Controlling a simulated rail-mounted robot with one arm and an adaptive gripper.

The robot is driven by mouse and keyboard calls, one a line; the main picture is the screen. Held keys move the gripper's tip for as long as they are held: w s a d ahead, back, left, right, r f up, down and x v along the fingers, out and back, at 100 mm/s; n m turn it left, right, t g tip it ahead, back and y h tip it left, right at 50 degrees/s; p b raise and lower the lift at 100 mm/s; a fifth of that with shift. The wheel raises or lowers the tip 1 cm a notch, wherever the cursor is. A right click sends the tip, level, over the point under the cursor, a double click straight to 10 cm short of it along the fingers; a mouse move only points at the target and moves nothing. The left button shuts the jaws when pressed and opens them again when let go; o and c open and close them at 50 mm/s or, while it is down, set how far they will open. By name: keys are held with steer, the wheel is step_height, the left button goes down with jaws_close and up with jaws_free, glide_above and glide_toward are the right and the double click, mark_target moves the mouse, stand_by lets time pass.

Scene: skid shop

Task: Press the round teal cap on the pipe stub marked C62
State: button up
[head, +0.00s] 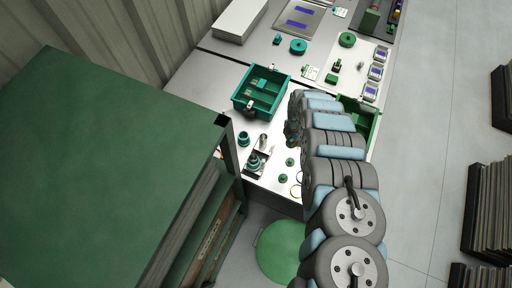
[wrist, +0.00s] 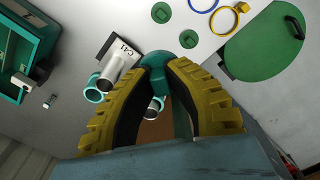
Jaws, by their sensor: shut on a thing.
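My gripper (wrist: 167,68) has yellow ribbed fingers shut on a teal cap (wrist: 183,92), which shows between and beyond the fingertips in the wrist view. In the head view my arm hides the gripper and the cap. In the head view, a silver stub (head: 263,142) and a darker teal-banded one (head: 256,163) stand on the bench. I cannot read C62 anywhere.
A teal bin (head: 262,91) stands on the bench (head: 215,75) behind the stubs; a green bin (head: 357,115) is partly behind my arm. A large green cabinet (head: 110,150) borders the left. A green disc (head: 285,250) is below.

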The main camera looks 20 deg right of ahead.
mark_target(253, 155)
steer(key=shift+w+a+f+n+b, duration=0.35)
steer(key=shift+w+a+f+n, duration=0.55)
steer(key=shift+a, duration=1.65)
steer(key=shift+w+a+f+n+b, duration=0.5)
steer(key=shift+a+f+n, duration=0.75)
steer(key=shift+a, duration=1.3)
steer(key=shift+w+a+f+n+b, duration=0.25)
steer(key=shift+w+a+f+n, duration=0.75)
steer(key=shift+a, duration=1.55)
steer(key=shift+s+f+b, duration=0.2)
steer(key=shift+f+b, duration=0.8)
steer(key=shift+b, duration=0.15)
steer(key=shift+w+d+b, duration=0.1)
steer(key=shift+d+b, duration=0.05)
steer(key=shift+b, duration=0.35)
steer(key=shift+f+b, duration=0.7)
steer(key=shift+b, duration=0.25)
steer(key=o, duration=1.2)
steer(key=shift+r, duration=0.1)
